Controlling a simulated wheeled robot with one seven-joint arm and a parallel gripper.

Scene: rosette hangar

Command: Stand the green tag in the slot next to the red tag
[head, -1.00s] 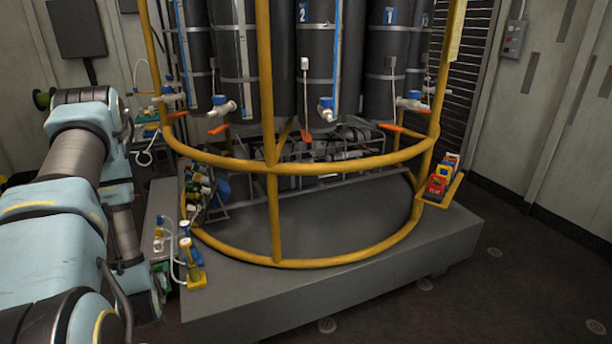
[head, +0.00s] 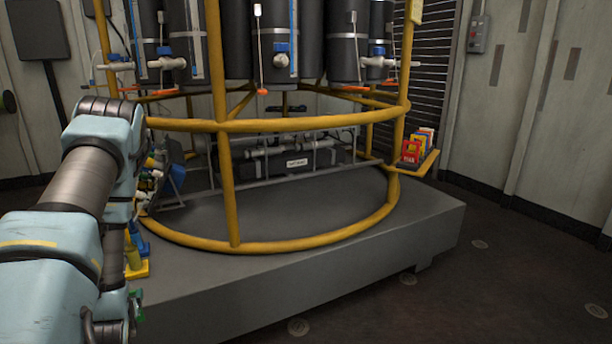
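A red tag (head: 410,152) stands at the front of a small yellow rack (head: 426,166) fixed to the right post of the yellow frame. Other tags stand close behind it, yellow, white and blue as far as I can tell. The slots themselves are too small to make out. At the left, low behind my arm, a small patch of green (head: 137,305) shows; I cannot tell whether it is the green tag. My arm fills the left side; my gripper is hidden behind it or out of the picture.
The round yellow rail (head: 270,242) stands on a grey plinth (head: 330,262) with dark bottles above. Yellow and blue fittings (head: 136,264) sit by the plinth's left end, next to my arm. Dark floor (head: 500,290) at the right is clear.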

